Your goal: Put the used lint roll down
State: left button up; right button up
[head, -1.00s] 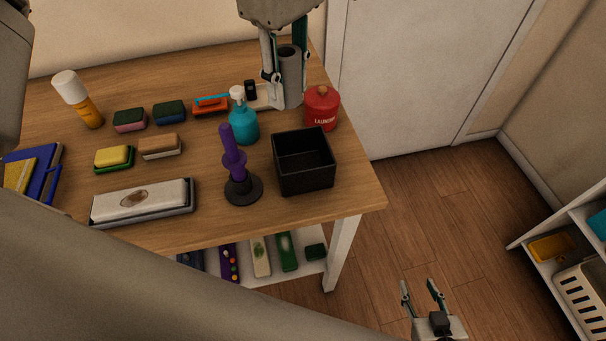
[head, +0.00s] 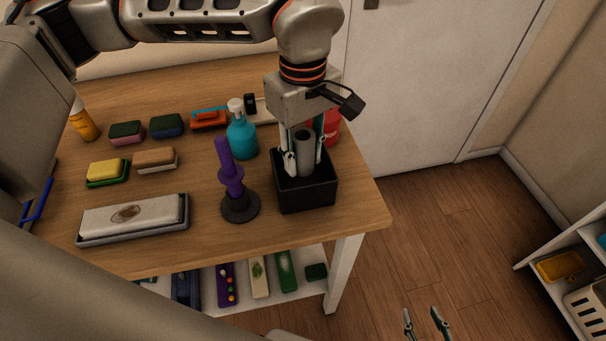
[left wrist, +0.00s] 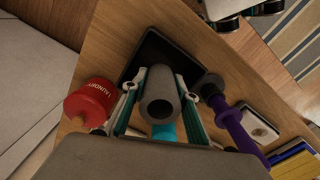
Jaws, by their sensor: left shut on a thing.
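The used lint roll is a grey hollow tube (head: 305,152). My left gripper (head: 304,160) is shut on it and holds it upright, with its lower end inside the opening of the black square bin (head: 306,197). Whether the roll touches the bin floor is hidden. In the left wrist view the roll (left wrist: 159,102) shows end-on between the fingers, with the black bin (left wrist: 150,48) behind it. My right gripper (head: 426,326) is open and empty, low over the floor at the bottom of the head view.
A purple-handled tool on a dark round base (head: 240,205) stands left of the bin. The table's right edge is near the bin.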

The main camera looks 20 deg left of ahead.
aim_at(302, 131)
pick_arm(q)
jog(key=shift+f, duration=2.95)
jog(key=shift+f, duration=0.15)
jog(key=o, duration=0.8)
notch_tip(302, 131, up, 12)
jog(key=shift+r, duration=0.15)
